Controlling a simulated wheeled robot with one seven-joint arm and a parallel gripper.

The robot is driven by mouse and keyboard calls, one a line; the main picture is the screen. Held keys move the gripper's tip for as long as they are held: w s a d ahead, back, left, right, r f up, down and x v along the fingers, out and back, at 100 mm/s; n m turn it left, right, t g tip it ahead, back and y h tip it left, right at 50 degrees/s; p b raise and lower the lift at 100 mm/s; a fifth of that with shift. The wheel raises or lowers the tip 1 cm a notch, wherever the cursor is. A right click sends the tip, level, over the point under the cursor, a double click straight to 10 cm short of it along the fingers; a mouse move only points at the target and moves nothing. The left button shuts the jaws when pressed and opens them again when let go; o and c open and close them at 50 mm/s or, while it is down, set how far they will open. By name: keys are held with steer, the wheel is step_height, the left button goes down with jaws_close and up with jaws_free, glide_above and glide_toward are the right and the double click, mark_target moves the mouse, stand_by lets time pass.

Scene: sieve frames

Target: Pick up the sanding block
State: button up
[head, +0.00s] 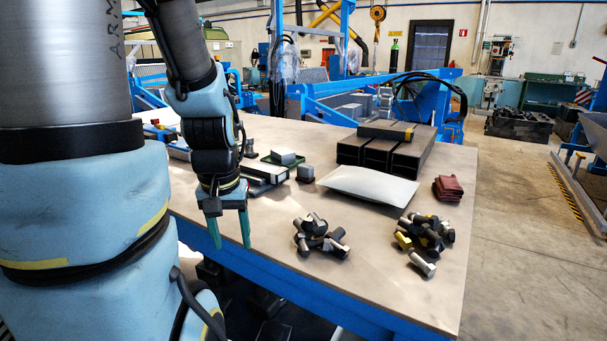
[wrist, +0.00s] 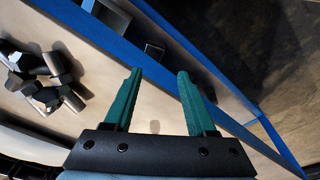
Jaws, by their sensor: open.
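My gripper (head: 230,236) is open and empty, pointing down by the table's front edge at the left in the head view. Its two green fingers also show apart in the wrist view (wrist: 160,73), over the table's blue edge rail. I cannot tell for sure which thing is the sanding block. A small grey block (head: 305,173) stands on the table, behind and right of my gripper. A pale-topped block (head: 283,155) sits in a green tray (head: 298,162) just behind it. Neither block shows in the wrist view.
Dark bolts (head: 320,237) lie right of my gripper and show in the wrist view (wrist: 45,77). More bolts (head: 425,238), a pale flat pouch (head: 368,186), a folded red cloth (head: 448,188) and long dark boxes (head: 385,152) are farther right. Bare tabletop (head: 275,215) lies between gripper and bolts.

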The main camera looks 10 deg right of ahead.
steer(key=shift+o, duration=0.4)
steer(key=shift+o, duration=0.8)
steer(key=shift+w+d+r, duration=0.1)
steer(key=shift+w+r, duration=0.05)
steer(key=shift+w, duration=0.2)
steer(key=o, duration=0.4)
steer(key=shift+m+g, duration=0.3)
steer(key=shift+m, duration=0.1)
steer(key=w+d+r, duration=0.2)
steer(key=w, duration=0.3)
steer(key=w+d+r+p, duration=0.1)
steer(key=w+d, duration=0.1)
steer(key=w, duration=0.4)
steer(key=w+d+r, duration=0.2)
steer(key=w, duration=0.4)
steer(key=shift+d+r+p, duration=0.15)
steer(key=shift+r+p, duration=0.15)
steer(key=shift+p, duration=0.05)
steer(key=shift+o, duration=0.2)
steer(key=m+g+p, duration=0.1)
steer(key=p, duration=0.1)
glide_toward(305, 166)
steer(key=shift+w+f, duration=0.1)
steer(key=shift+f, duration=0.05)
step_height(305, 166, down, 5)
steer(key=shift+p, duration=0.45)
steer(key=shift+d+f+p, duration=0.2)
steer(key=shift+f+p, duration=1.1)
steer(key=shift+f, duration=1.4)
